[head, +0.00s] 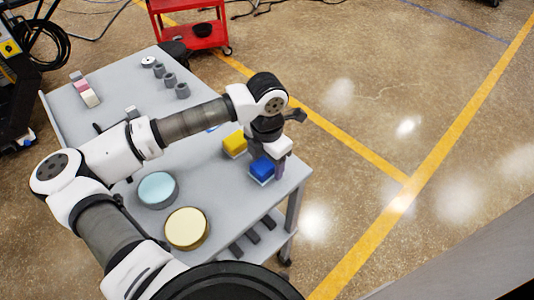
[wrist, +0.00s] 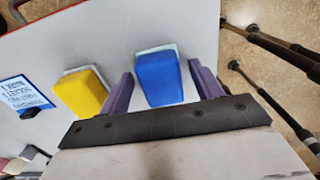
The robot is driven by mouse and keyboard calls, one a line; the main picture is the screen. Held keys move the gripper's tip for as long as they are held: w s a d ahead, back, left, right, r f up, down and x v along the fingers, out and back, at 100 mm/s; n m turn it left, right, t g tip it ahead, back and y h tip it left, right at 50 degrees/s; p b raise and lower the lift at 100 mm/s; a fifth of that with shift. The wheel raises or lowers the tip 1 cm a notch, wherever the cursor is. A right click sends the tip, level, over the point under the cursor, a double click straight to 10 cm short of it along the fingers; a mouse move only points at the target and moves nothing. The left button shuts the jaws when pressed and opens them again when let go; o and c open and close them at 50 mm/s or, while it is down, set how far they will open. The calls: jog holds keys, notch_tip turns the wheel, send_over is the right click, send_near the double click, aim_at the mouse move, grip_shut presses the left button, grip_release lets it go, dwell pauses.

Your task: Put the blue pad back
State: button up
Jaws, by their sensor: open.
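The blue pad (head: 262,167) sits on a pale base at the right end of the grey table, close to its edge. In the wrist view the blue pad (wrist: 158,80) lies between the two purple fingers, with a strip of the pale base showing beyond its far end. My gripper (wrist: 162,78) is open, one finger on each side of the pad, with a gap visible on both sides. In the head view my gripper (head: 279,170) is beside the pad and partly hidden by my wrist. Whether the fingers reach down to the pad's height I cannot tell.
A yellow pad (head: 235,143) on a similar base stands just left of the blue one. A light blue disc (head: 157,189) and a cream disc (head: 186,228) are nearer. Small grey cylinders (head: 170,80) and small blocks (head: 90,97) are at the far end.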

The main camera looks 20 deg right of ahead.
aim_at(267, 161)
notch_tip(267, 161, up, 12)
jog(key=b, duration=0.3)
